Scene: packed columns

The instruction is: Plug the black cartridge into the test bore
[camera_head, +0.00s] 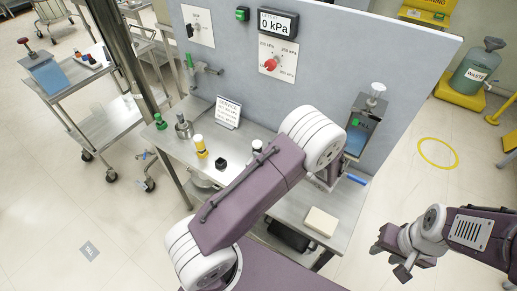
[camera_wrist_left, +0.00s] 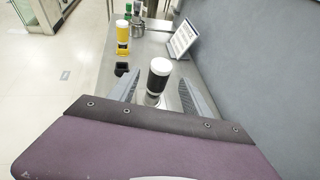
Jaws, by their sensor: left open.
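The black cartridge (camera_wrist_left: 159,78) has a white top and stands upright in the left wrist view, with a silvery part at its foot. In the head view only its top (camera_head: 257,145) shows beside my left arm. My left gripper (camera_wrist_left: 158,95) is open, its fingers on either side of the cartridge with gaps visible; in the head view my arm hides it. My right gripper (camera_head: 393,256) hangs over the floor at the lower right, away from the bench; its jaw state is unclear. I cannot make out which part is the test bore.
The bench (camera_head: 170,148) also bears a yellow cartridge (camera_head: 200,146), a small black block (camera_head: 221,163), a metal fitting (camera_head: 183,125), a sign (camera_head: 228,112) and a pale pad (camera_head: 321,222). The grey panel (camera_head: 340,50) rises behind. A cart (camera_head: 115,120) stands left.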

